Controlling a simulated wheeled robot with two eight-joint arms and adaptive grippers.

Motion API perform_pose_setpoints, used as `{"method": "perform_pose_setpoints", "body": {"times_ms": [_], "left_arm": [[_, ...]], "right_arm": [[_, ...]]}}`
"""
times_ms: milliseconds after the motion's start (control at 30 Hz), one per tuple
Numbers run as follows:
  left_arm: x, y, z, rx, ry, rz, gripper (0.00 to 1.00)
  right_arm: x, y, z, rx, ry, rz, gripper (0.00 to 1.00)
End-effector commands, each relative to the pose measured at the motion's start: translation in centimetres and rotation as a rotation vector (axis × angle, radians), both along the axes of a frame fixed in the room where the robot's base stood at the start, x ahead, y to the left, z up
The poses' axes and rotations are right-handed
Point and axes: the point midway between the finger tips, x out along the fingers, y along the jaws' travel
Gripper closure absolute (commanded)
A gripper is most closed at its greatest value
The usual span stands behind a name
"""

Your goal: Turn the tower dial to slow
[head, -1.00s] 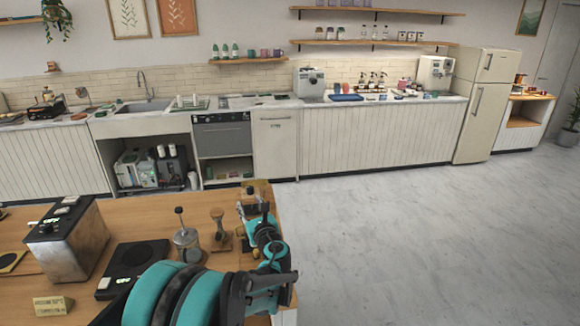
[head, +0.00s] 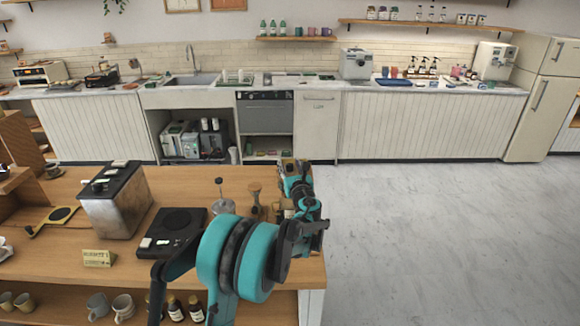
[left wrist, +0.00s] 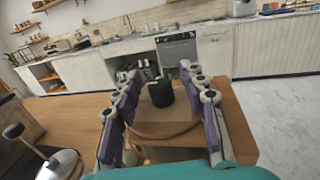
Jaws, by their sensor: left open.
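My left gripper (head: 293,168) is over the right end of the wooden counter, and its arm hides part of what stands there. In the left wrist view its two fingers (left wrist: 160,88) are spread wide with nothing held. A black cylinder (left wrist: 160,93) stands in the gap between them, apart from both, with a brown curved rim (left wrist: 165,133) nearer to me. I cannot tell whether this cylinder is the tower dial, and no slow marking is readable. My right gripper is not in view.
A press (head: 221,200) and a wooden-topped tool (head: 256,195) stand left of my left gripper. A black scale (head: 178,228) and a metal box with a dark top (head: 115,200) are farther left. Open floor (head: 420,240) lies right of the counter.

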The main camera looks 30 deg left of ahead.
Motion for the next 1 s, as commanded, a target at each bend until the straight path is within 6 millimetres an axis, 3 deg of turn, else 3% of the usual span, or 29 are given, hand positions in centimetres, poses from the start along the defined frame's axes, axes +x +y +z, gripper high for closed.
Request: {"method": "perform_pose_setpoints", "body": {"times_ms": [33,167,200,667,1000], "left_arm": [[-0.01,-0.01,0.00,0.000,0.000,0.000,0.63],[-0.01,-0.01,0.00,0.000,0.000,0.000,0.98],[-0.01,-0.01,0.00,0.000,0.000,0.000,1.00],[-0.13,0.17,-0.01,0.000,0.000,-0.070,1.00],[-0.25,0.41,-0.03,0.000,0.000,-0.330,1.00]], "right_arm": [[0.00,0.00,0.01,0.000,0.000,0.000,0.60],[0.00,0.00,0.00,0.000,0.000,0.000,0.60],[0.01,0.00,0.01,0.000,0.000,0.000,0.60],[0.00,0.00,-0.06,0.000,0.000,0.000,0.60],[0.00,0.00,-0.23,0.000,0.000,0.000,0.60]]}}
